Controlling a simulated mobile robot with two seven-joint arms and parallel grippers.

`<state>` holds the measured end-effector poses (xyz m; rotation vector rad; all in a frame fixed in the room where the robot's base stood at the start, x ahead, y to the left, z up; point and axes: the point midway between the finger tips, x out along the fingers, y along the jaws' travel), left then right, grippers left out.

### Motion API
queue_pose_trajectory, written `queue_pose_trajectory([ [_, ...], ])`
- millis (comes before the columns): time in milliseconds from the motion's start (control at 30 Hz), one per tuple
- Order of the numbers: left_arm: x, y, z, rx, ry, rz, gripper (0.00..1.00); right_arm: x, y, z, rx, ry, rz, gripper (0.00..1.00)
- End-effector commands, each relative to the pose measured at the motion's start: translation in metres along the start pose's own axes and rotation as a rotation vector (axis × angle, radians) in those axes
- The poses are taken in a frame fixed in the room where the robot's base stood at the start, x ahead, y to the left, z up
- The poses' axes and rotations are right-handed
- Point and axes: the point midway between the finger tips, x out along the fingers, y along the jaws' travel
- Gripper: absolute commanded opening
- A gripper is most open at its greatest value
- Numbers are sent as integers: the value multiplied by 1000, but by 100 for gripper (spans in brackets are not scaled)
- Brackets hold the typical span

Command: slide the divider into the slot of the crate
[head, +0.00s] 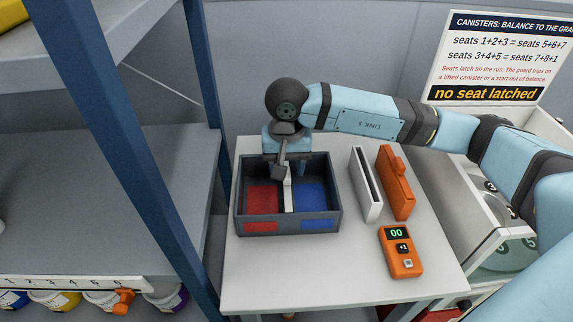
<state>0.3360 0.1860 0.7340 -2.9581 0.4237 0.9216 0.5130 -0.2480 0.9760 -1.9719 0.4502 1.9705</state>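The dark grey crate (338,208) stands on the white table, with a red floor on its left side and a blue floor on its right. A thin pale strip, which looks like the divider (288,196), stands between the two halves, running front to back. My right gripper (289,170) points down over the crate, its dark fingers at the strip's far part. The fingers partly hide the strip, and I cannot tell whether they grip it. How deep the strip sits in the slot is also unclear. My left gripper is not in view.
A white upright holder or panel (364,184) and an orange case (396,183) stand right of the crate. An orange handheld device (401,252) showing "00" lies in front of them. The table (300,270) is clear in front of the crate. A blue shelf post (150,150) rises at left.

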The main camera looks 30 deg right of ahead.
Motion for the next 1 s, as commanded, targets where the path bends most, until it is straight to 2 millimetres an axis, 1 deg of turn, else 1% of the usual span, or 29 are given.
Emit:
queue_pose_trajectory([
  [167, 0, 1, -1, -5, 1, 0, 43, -2, 0, 0, 0, 0, 0, 48],
  [267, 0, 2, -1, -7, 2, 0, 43, -12, 0, 0, 0, 1, -1, 48],
  [367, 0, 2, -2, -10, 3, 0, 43, -29, 0, -1, 0, 4, -3, 48],
  [600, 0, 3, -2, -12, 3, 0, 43, -85, 0, 0, -1, 4, -2, 48],
  [700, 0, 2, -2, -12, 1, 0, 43, -106, 0, 0, 0, 3, -2, 48],
  [833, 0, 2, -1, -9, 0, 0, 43, -125, 0, 0, -1, 2, -1, 48],
  [1000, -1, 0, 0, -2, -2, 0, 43, -137, 0, 0, 0, 0, -1, 48],
])
